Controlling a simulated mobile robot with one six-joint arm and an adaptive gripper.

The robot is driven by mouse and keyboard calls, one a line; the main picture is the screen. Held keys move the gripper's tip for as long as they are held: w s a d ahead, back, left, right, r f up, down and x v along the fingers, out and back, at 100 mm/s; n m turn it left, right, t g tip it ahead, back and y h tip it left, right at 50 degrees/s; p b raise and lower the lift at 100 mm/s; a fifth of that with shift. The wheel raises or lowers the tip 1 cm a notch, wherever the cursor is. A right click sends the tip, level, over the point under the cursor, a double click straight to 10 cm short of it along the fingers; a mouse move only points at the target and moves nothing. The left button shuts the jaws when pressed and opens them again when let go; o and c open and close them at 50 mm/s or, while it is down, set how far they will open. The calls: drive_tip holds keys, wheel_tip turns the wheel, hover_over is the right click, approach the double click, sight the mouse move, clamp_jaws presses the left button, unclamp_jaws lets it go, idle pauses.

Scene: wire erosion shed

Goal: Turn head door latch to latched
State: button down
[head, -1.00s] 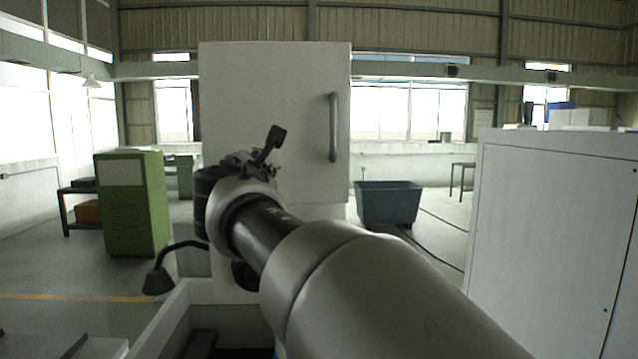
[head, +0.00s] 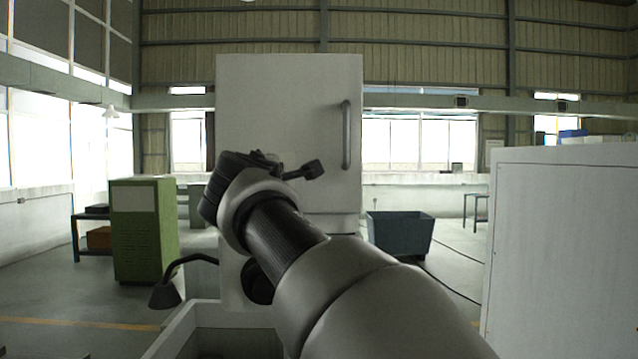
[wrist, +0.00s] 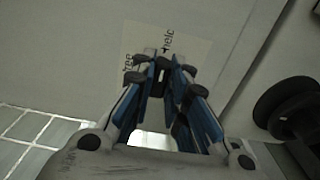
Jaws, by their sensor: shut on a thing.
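My gripper (wrist: 163,76) has blue-lined fingers and shows in the wrist view against a pale panel. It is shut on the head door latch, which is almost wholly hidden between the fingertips. A pale label (wrist: 190,45) lies on the panel behind the fingertips, with the words "free" and "held" partly readable. In the head view, the white machine head (head: 285,100) stands ahead with a grey vertical handle (head: 346,135) on its right side. My wrist covers the latch and fingers there, in front of the head's lower left part.
A black round part (wrist: 288,102) sits right of my gripper. A lamp on a bent arm (head: 166,294) is at lower left. A green cabinet (head: 143,230) stands left, a dark bin (head: 399,233) behind, and a large white cabinet (head: 565,250) at right.

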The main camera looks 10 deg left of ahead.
idle(0.5)
drive_tip(key=c, duration=1.6)
unclamp_jaws()
drive_tip(key=v, duration=1.2)
drive_tip(key=shift+a, duration=0.1)
